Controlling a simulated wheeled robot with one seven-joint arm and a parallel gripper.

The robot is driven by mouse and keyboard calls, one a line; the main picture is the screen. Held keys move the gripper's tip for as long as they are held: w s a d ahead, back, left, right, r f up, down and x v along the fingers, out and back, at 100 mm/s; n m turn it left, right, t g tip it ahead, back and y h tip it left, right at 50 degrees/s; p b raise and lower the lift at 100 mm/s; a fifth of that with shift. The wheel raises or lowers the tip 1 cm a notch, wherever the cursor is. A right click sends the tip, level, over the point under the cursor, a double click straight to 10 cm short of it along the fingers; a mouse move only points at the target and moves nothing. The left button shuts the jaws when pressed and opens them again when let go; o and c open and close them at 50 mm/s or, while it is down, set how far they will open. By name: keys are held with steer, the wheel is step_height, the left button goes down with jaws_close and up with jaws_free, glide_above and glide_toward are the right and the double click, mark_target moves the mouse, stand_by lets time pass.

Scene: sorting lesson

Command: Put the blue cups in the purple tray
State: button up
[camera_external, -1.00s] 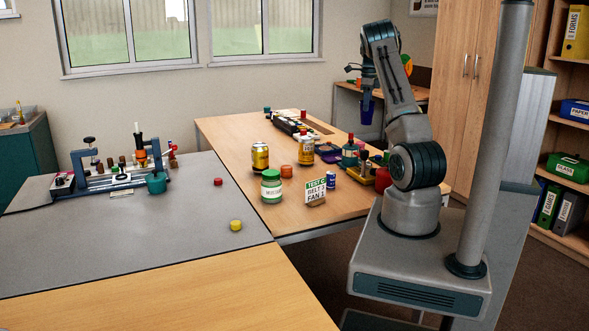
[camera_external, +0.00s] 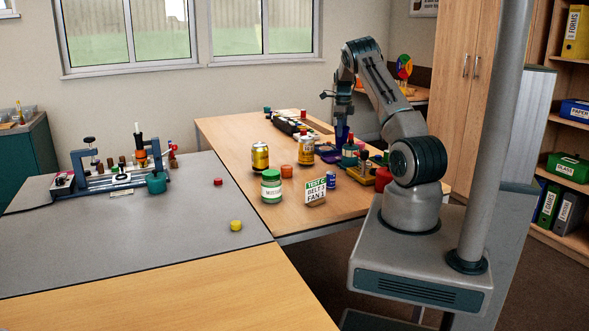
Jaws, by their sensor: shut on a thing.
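My gripper (camera_external: 342,122) is shut on a dark blue cup (camera_external: 342,136) and points down over the far right part of the wooden table. The cup is small here and partly covered by the fingers. A dark purple tray (camera_external: 330,157) lies on the table just below and left of the cup. It is partly hidden by bottles and cans, and I cannot tell whether the cup touches it. I cannot make out another blue cup for certain.
Two yellow cans (camera_external: 260,157), a green-lidded jar (camera_external: 271,187), a sign (camera_external: 315,191) and a blue-and-white can (camera_external: 331,180) stand nearer. A teal bottle (camera_external: 349,153) stands close to the cup. The grey mat (camera_external: 150,245) is mostly clear.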

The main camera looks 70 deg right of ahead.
mark_target(339, 139)
steer(key=shift+w+f, duration=0.4)
steer(key=shift+w, duration=0.1)
steer(key=shift+f, duration=1.85)
steer(key=shift+f, duration=0.1)
steer(key=shift+f, duration=0.15)
steer(key=o, duration=1.2)
steer(key=shift+c, duration=0.2)
